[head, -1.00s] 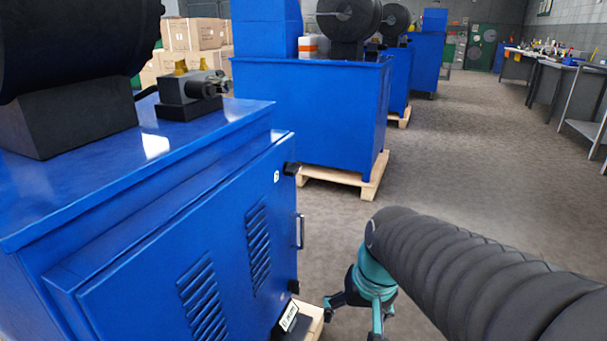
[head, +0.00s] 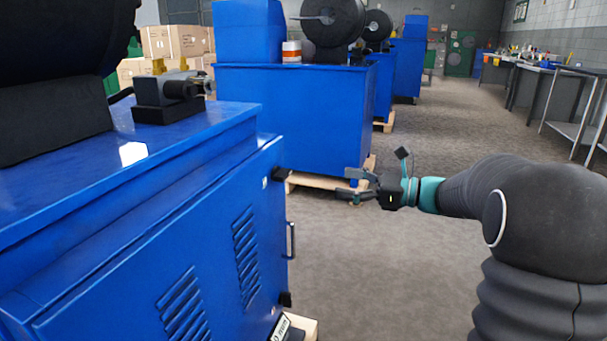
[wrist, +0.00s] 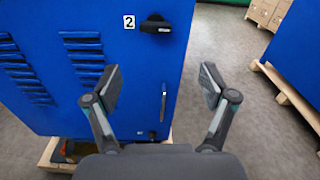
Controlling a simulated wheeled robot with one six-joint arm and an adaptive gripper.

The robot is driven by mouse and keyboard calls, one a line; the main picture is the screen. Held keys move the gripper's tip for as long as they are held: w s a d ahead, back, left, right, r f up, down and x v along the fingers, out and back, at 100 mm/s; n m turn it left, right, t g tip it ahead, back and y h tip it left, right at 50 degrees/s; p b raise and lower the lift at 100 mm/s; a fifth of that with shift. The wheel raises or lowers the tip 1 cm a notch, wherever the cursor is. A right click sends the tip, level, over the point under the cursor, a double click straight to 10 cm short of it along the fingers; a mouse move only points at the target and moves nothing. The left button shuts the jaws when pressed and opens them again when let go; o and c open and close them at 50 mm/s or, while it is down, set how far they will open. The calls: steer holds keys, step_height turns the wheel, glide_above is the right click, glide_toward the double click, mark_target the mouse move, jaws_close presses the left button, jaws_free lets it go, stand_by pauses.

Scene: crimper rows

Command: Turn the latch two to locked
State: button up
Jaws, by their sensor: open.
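Latch two is a black latch (wrist: 155,25) at the upper edge of the blue cabinet door, beside a white label (wrist: 129,22) reading 2. Its handle looks roughly horizontal in the wrist view. In the head view the latch (head: 280,174) sticks out from the door's upper right corner. My gripper (head: 353,185) is open and empty, to the right of the latch and apart from it. In the wrist view the open fingers (wrist: 160,84) stand below the latch in the picture, with nothing between them but the door and floor behind.
A vertical door handle (wrist: 163,102) and a lower black fitting (wrist: 152,134) sit on the same door (head: 215,240). Another blue cabinet (head: 295,120) stands on a pallet behind. Benches (head: 560,85) line the right. The floor between is clear.

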mark_target(288, 175)
steer(key=shift+m, duration=0.5)
steer(key=x, duration=1.4)
steer(key=shift+s+a+r+b, duration=0.1)
steer(key=shift+s+r+b, duration=0.1)
steer(key=shift+s+b, duration=0.2)
steer(key=c, duration=1.2)
